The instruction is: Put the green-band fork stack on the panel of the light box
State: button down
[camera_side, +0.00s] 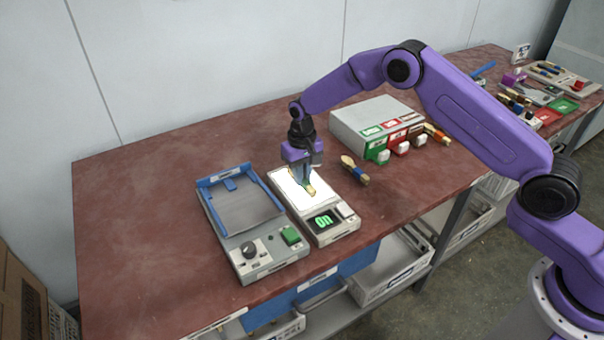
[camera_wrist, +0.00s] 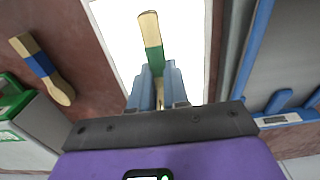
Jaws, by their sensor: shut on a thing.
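My gripper (camera_side: 303,172) is over the lit white panel of the light box (camera_side: 330,231). It is shut on the green-band fork stack (camera_side: 310,189), pale wood with a green band. In the wrist view the stack (camera_wrist: 150,35) sticks out between the fingers (camera_wrist: 158,82), with the bright panel (camera_wrist: 186,25) behind it. I cannot tell whether the stack touches the panel. The light box display shows green characters.
A blue-railed tray device (camera_side: 240,212) with a knob and green button stands left of the light box. A blue-band stack (camera_side: 354,171) lies to its right; it also shows in the wrist view (camera_wrist: 42,68). A grey box with coloured labels (camera_side: 372,118) stands behind.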

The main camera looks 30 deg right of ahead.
jog(key=c, duration=1.1)
grip_release()
jog(key=shift+f, duration=0.1)
notch_tip(320, 180, up, 12)
jog(key=shift+r, duration=0.2)
